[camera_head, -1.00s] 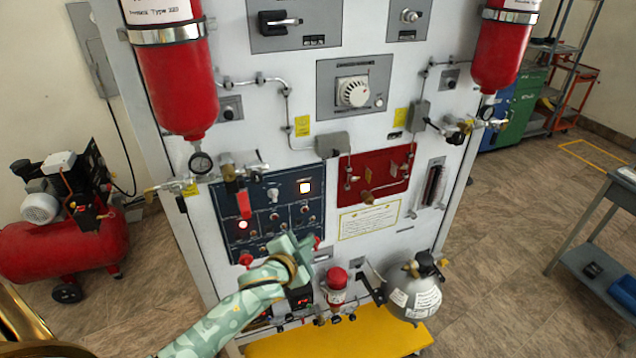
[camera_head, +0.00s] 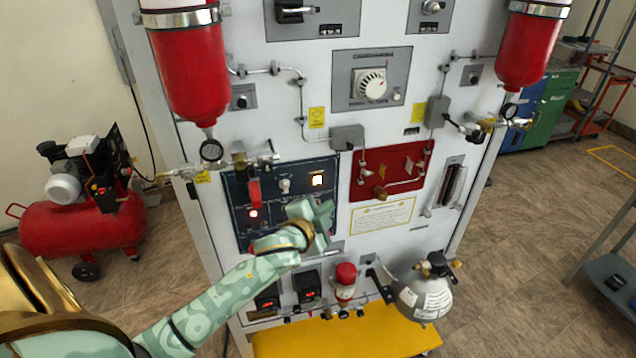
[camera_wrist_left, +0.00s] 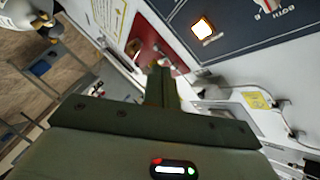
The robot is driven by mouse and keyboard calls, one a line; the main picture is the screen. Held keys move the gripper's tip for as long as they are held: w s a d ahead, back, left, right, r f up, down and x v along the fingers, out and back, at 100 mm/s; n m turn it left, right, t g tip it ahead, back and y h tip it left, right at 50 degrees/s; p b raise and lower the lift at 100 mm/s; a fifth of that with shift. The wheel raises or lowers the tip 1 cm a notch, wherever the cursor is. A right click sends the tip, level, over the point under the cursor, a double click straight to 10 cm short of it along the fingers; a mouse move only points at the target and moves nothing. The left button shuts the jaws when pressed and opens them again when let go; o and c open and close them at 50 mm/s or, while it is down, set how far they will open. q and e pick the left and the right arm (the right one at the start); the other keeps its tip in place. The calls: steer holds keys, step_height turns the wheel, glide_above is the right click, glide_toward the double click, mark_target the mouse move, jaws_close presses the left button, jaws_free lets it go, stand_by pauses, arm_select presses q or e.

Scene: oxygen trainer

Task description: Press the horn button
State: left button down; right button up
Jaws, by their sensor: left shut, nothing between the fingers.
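The dark blue control panel (camera_head: 238,190) is on the white trainer's front, with a selector switch (camera_head: 284,186), a lit pale square button (camera_head: 317,180), a lit red lamp (camera_head: 253,213) and several small controls. I cannot read which control is the horn button. My left gripper (camera_head: 324,213) is in front of the panel's lower right part, below the lit square button, and hides controls there. In the left wrist view the shut fingers (camera_wrist_left: 160,88) hold nothing; the lit square button (camera_wrist_left: 203,27) shows above them, apart from the fingertips. My right gripper is not in view.
A red panel with brass fittings (camera_head: 412,158) is right of the blue panel. A grey tank (camera_head: 424,296) and yellow platform (camera_head: 350,341) are below. A red compressor (camera_head: 85,222) stands left.

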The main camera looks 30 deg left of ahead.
mark_target(317, 180)
arm_select(q)
steer(key=w+a+b, duration=0.1)
steer(key=w+a, duration=0.3)
steer(key=a, duration=0.1)
steer(key=shift+w, duration=0.15)
stand_by(0.5)
stand_by(1.4)
steer(key=shift+a, duration=0.1)
steer(key=shift+w+a, duration=0.25)
steer(key=shift+a, duration=0.05)
